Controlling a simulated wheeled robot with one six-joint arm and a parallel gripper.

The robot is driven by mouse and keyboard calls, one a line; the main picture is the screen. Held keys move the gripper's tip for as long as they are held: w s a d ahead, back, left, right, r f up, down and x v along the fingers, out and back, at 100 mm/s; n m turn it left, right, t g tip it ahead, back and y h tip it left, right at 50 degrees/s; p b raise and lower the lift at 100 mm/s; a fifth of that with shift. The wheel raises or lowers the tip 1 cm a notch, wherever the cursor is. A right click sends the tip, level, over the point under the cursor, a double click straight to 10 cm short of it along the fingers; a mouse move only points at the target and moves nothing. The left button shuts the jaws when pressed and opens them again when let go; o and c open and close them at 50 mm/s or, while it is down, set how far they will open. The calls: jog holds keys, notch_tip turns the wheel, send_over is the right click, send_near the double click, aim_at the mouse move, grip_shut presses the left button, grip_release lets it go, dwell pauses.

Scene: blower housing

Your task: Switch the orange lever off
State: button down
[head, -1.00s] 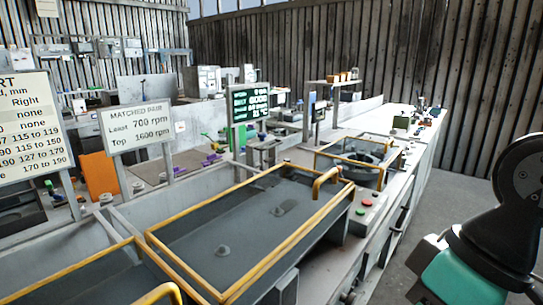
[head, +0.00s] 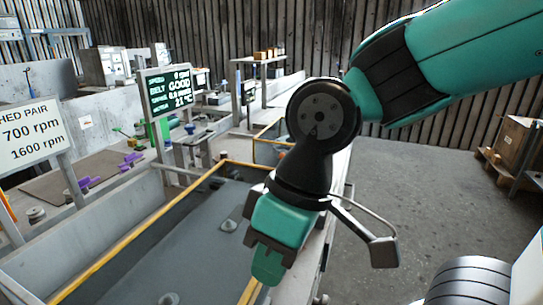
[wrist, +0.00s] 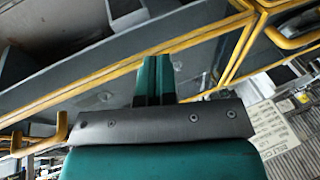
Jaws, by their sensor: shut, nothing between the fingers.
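I cannot make out an orange lever in either view. My gripper (head: 267,270) is teal and points down over the near right side of a yellow-edged grey cover (head: 150,241). In the wrist view its two teal fingers (wrist: 160,78) are together with nothing between them. They lie across the picture of the cover's yellow rails (wrist: 105,80); I cannot tell how far above them they are. My arm hides part of the bench's right side in the head view.
A sign reading 700 and 1600 rpm (head: 28,132) and a green-lettered display (head: 169,89) stand behind the cover. Yellow handles (wrist: 292,33) stick up in the wrist view. A crate (head: 512,143) stands far right. The grey floor (head: 400,185) right of the bench is clear.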

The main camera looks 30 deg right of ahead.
jog(key=shift+m+t+h, duration=0.5)
jog(key=shift+m, duration=0.2)
jog(key=w, duration=0.2)
jog(key=w+r+p, duration=0.1)
jog(key=w, duration=0.2)
jog(key=w+d, duration=0.1)
jog(key=w, duration=0.1)
jog(key=shift+w+r+p, duration=0.2)
jog(key=shift+p, duration=0.15)
jog(key=w+d+m+p, duration=0.1)
jog(key=w, duration=0.3)
jog(key=w+d+m+t+h+p, duration=0.1)
jog(key=w+d, duration=0.1)
jog(key=w, duration=0.3)
jog(key=w+d+m+h, duration=0.1)
jog(key=w, duration=0.3)
jog(key=shift+w+d+r+t+p, duration=0.25)
jog(key=shift+w+d+t+p, duration=0.05)
jog(key=shift+w+p, duration=0.1)
jog(key=w+d+f+m+h+p, duration=0.2)
jog(key=w+d+h, duration=0.2)
jog(key=w+d, duration=0.4)
jog(key=w+d+f+m+t+h+p, duration=0.1)
jog(key=w+d+f+m+h+p, duration=0.1)
jog(key=w+d, duration=0.6)
jog(key=w+m+h, duration=0.1)
jog(key=w, duration=0.2)
jog(key=shift+f+m+h, duration=0.3)
jog(key=shift+f+h, duration=0.05)
jog(key=shift+h, duration=0.05)
